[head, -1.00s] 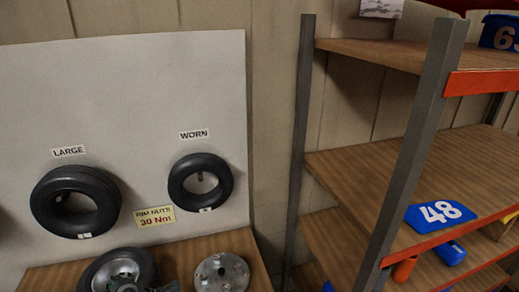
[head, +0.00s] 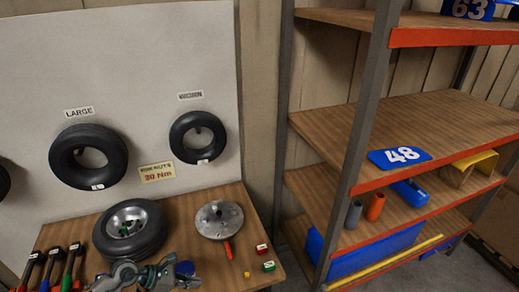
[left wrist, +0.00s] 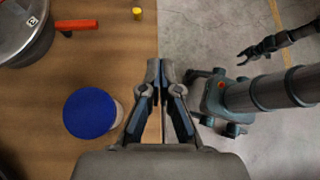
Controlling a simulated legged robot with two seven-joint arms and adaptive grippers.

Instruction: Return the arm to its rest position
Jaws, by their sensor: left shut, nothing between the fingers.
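My left gripper (head: 176,280) is low in the head view, above the front part of the wooden workbench (head: 90,222). In the left wrist view its two fingers (left wrist: 160,75) are together with nothing between them, over the bench edge. A jar with a blue lid (left wrist: 90,112) stands on the bench to the left of the fingers, apart from them; its lid also shows in the head view (head: 185,268). What appears to be my right gripper (left wrist: 258,50) hangs over the floor in the left wrist view, too small to tell its opening.
On the bench are a tyre on a rim (head: 130,230), a metal disc (head: 219,220), a red-handled tool (head: 227,250), small red and green boxes (head: 268,266) and several coloured-handled tools (head: 55,268). Tyres hang on the white board (head: 140,60). A shelf rack (head: 355,130) stands right.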

